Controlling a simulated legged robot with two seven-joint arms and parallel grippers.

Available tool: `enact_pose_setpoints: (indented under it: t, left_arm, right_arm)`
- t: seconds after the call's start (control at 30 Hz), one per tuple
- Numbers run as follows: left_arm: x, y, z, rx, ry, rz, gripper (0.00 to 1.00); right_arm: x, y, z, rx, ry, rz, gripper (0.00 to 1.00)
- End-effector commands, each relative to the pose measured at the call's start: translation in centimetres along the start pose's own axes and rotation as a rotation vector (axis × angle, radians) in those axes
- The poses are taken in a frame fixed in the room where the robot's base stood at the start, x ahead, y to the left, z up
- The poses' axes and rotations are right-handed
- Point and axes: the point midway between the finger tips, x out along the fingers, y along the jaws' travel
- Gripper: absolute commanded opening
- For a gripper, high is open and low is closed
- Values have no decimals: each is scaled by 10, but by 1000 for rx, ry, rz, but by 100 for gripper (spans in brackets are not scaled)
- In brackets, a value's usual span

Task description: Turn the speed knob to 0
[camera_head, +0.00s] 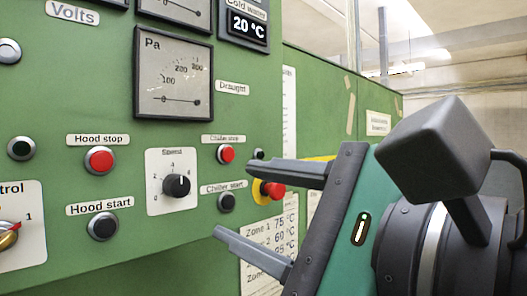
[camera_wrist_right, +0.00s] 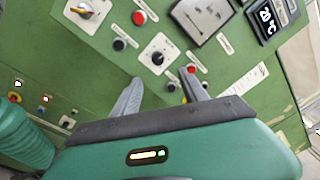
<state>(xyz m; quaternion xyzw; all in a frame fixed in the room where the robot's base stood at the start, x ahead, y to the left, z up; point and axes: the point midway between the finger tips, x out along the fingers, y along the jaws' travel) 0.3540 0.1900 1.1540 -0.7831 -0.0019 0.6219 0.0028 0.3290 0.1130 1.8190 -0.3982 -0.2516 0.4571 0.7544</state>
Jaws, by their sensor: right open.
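The speed knob (camera_head: 177,185) is a round black knob on a white plate marked "Speed" on the green panel. Its light mark seems to point up and right, but the exact number is too small to tell. In the right wrist view the knob (camera_wrist_right: 157,58) lies just beyond the fingertips, roughly between them. My right gripper (camera_head: 234,199) is open and empty, with its two grey fingers apart. In the head view it is to the right of the knob and apart from it. The right gripper (camera_wrist_right: 161,76) also shows in the wrist view. My left gripper is not in view.
A red Hood stop button (camera_head: 99,160) and a black Hood start button (camera_head: 103,226) are left of the knob. A red Chiller stop button (camera_head: 226,153), black Chiller start button (camera_head: 227,202) and red emergency button (camera_head: 272,190) lie to the right, near my fingers. Gauges hang above.

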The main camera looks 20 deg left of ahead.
Motion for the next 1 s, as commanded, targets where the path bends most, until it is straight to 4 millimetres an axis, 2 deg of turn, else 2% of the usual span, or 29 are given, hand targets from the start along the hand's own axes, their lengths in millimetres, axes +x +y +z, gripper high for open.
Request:
enact_pose_setpoints:
  t: [0.03,0.1,0.3,0.37,0.5,0.6,0.73,1.0]
  left_arm:
    - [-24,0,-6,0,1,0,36]
    - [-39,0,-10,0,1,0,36]
    - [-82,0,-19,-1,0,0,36]
    - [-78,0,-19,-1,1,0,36]
    - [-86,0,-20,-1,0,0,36]
    - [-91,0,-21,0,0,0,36]
    - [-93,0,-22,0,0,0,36]
    - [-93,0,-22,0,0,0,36]
  right_arm:
    - [12,-10,5,5,3,7,52]
    - [27,-9,4,6,6,8,52]
    - [52,-8,1,9,11,9,52]
    - [68,-1,-6,8,12,9,52]
    - [102,-1,-7,8,13,7,52]
    - [119,-1,-8,8,13,6,52]
    - [130,-1,-10,8,13,3,52]
    - [134,2,-9,6,15,3,52]
